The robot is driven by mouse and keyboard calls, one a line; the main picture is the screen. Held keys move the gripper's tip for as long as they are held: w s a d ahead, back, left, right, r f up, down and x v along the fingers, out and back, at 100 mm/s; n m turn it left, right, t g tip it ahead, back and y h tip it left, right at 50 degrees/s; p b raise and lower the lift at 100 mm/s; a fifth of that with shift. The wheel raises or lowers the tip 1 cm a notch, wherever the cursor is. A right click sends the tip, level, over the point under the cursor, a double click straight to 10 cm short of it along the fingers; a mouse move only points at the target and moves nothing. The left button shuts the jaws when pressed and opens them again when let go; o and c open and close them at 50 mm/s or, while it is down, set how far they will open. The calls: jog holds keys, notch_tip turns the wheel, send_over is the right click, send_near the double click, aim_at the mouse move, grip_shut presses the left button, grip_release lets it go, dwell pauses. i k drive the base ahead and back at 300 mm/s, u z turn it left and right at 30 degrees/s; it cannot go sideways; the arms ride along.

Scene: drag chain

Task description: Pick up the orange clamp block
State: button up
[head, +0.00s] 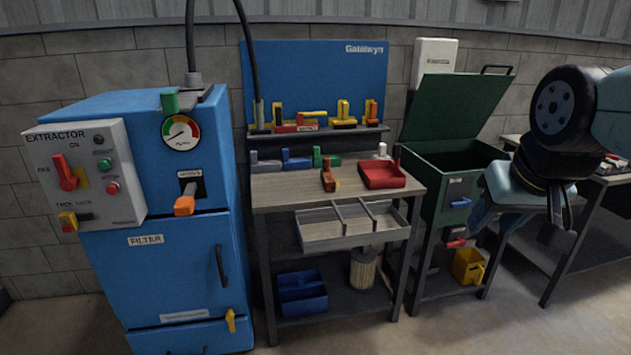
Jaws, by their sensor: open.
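A small orange block (328,178), which looks like the clamp block, stands on the wooden top of the workbench (285,190), left of a red tray (382,175). Its fine shape is too small to tell. My gripper (520,215) is at the right of the head view, in front of the green cabinet. It is open and well apart from the orange block. Nothing shows between its fingers.
Blue, green and grey blocks (297,160) line the bench's back. A divided drawer (352,227) juts out in front. A green cabinet (455,180) with its lid up stands right of the bench. A blue extractor (185,265) with an orange handle (184,205) stands left.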

aim_at(329, 183)
jog(key=u, duration=0.1)
jog(key=i, duration=1)
jog(key=z, duration=0.05)
